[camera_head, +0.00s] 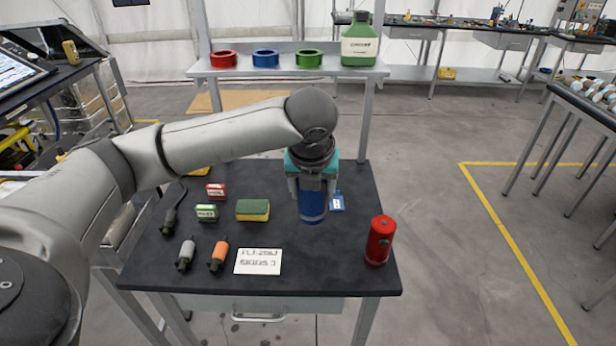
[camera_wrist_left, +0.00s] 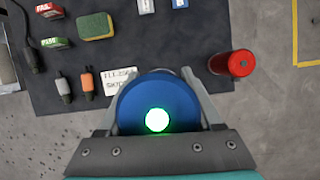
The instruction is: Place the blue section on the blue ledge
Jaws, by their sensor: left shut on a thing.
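The blue section (camera_head: 313,208) is an upright blue cylinder over the right half of the dark table. My left gripper (camera_head: 313,190) points down and is shut around its upper part. In the left wrist view the blue section (camera_wrist_left: 135,103) fills the space between the fingers, with a glowing green spot on its top. I cannot tell whether its base touches the table. A blue ring (camera_head: 265,58) sits on the raised shelf behind, between a red ring (camera_head: 223,59) and a green ring (camera_head: 309,59). A red cylinder (camera_head: 380,241) stands at the table's right. My right gripper is out of view.
A green jug (camera_head: 360,42) stands at the shelf's right end. A sponge (camera_head: 253,210), small red and green boxes, dark-ended tools and a white card (camera_head: 258,261) lie left and front on the table (camera_head: 330,270).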

